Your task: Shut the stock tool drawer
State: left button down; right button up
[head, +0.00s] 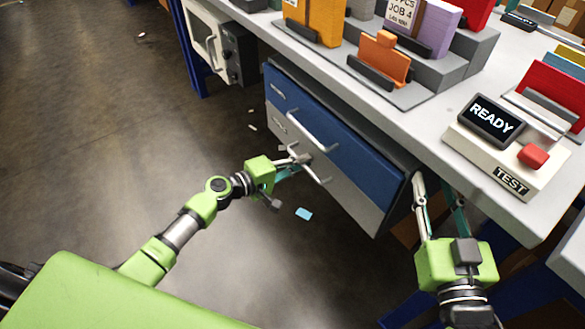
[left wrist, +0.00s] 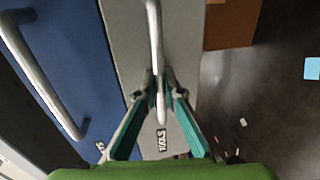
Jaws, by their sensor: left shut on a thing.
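The drawer unit (head: 275,76) under the bench has a blue upper front (head: 345,140) and a grey lower front (head: 350,205). The grey lower front also shows in the left wrist view (left wrist: 185,60), with a small label (left wrist: 161,140) that seems to read TOOLS. My left gripper (head: 303,166) is shut on the bar handle (left wrist: 155,40) of this grey drawer, its fingers on both sides of the bar. How far the grey drawer stands out is hard to tell. My right gripper (head: 437,188) is open and empty beside the unit's right end, below the bench edge.
The blue drawer has its own bar handle (head: 312,130). Above is the bench top (head: 420,125) with a READY display (head: 490,121), a red button (head: 533,156) and a stepped rack (head: 440,70). The floor (head: 130,120) at left is mostly clear, with a light-blue scrap (head: 304,214).

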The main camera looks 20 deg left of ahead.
pick_arm(q)
jog(key=shift+w, duration=0.1)
jog(key=c, duration=2.4)
grip_release()
jog(key=shift+d, duration=0.15)
pick_arm(e)
jog(key=shift+r, duration=0.3)
pick_arm(q)
jog(key=v, duration=1.2)
pick_arm(e)
jog(key=shift+f, duration=0.1)
pick_arm(q)
jog(key=shift+f, duration=0.1)
